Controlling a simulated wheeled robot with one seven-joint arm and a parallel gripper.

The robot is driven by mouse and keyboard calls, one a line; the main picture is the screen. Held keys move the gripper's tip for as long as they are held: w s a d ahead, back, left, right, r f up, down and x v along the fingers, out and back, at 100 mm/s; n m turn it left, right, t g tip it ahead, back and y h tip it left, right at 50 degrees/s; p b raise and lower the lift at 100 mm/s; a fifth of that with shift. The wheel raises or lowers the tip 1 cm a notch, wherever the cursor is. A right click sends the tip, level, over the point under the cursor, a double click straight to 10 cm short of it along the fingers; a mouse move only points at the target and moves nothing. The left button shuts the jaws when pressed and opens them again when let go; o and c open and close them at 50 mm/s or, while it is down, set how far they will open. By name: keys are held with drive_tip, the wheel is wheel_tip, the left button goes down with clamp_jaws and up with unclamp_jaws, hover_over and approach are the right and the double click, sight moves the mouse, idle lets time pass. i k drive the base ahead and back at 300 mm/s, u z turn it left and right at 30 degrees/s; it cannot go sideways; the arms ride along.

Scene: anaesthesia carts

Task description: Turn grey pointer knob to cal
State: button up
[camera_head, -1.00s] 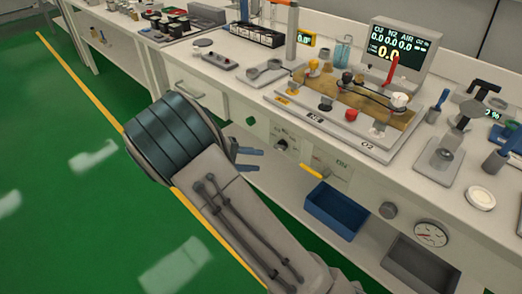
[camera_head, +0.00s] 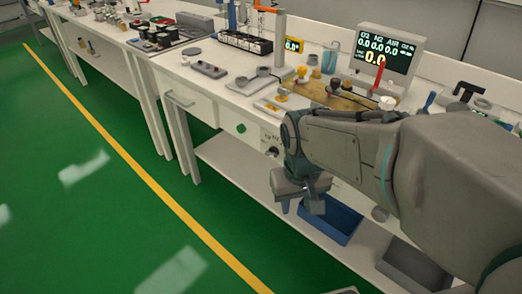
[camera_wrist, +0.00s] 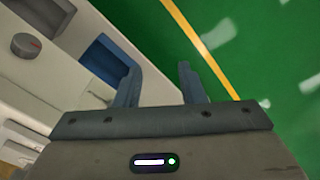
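A small dark grey knob (camera_head: 272,152) sits on the bench's front panel, partly beside my arm; its pointer direction and any "cal" mark are too small to read. I cannot tell for certain which is the pointer knob. My gripper (camera_head: 301,206) points down in front of the bench, beside the blue bin. In the wrist view its fingers (camera_wrist: 160,85) are apart and empty, touching no knob.
A blue bin (camera_head: 345,222) and a grey bin (camera_head: 412,265) are below the worktop. The monitor (camera_head: 388,50) stands on the bench. Green floor (camera_head: 90,220) is clear at left.

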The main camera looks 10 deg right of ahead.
sight(273, 152)
drive_tip(key=z, duration=1.6)
drive_tip(key=k, duration=1.05)
drive_tip(key=u, duration=1.1)
drive_tip(key=i, duration=0.5)
drive_tip(key=z, duration=0.1)
